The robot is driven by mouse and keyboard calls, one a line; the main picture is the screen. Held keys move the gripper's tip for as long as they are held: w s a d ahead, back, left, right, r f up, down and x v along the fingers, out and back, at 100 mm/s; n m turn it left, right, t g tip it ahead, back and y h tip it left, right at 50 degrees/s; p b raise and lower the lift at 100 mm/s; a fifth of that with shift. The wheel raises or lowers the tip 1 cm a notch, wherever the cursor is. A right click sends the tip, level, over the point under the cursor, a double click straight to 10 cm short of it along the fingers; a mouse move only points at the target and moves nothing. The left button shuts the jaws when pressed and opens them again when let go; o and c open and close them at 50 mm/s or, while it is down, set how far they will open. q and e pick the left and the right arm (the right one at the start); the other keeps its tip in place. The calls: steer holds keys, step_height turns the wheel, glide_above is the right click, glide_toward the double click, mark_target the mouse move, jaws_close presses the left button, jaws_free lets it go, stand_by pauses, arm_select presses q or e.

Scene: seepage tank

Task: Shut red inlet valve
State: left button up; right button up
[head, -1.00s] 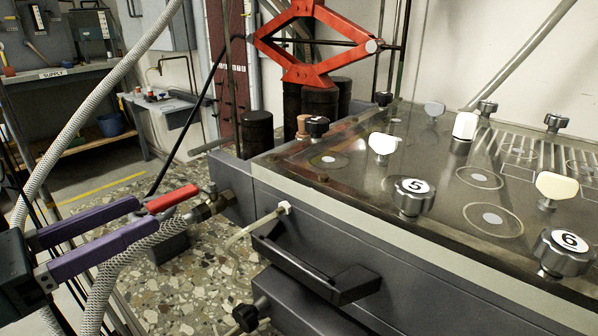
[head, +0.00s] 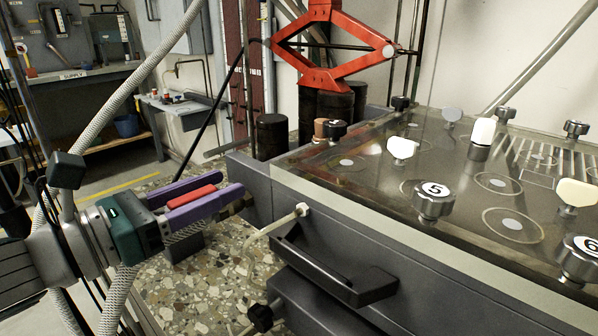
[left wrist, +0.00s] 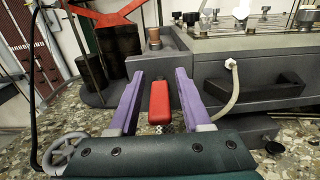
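The red inlet valve handle (head: 190,197) lies low beside the grey tank's left end, above the speckled floor. It also shows in the left wrist view (left wrist: 159,102), lengthwise between the fingers. My left gripper (head: 234,189) has purple fingers pointing at the tank, one on each side of the handle. In the left wrist view the gripper (left wrist: 160,75) is open, with a gap visible on both sides of the handle. The fingers hide most of the valve body and its fitting in the head view. My right gripper is in neither view.
The tank (head: 330,220) has a black front handle (head: 335,275) and a pale tube (head: 270,230) close right of the fingers. Numbered knobs stand on its lid. A braided hose (head: 155,65) runs behind my left arm. A red jack (head: 330,50) stands behind.

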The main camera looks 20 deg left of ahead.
arm_select(q)
jaws_close()
stand_by(1.2)
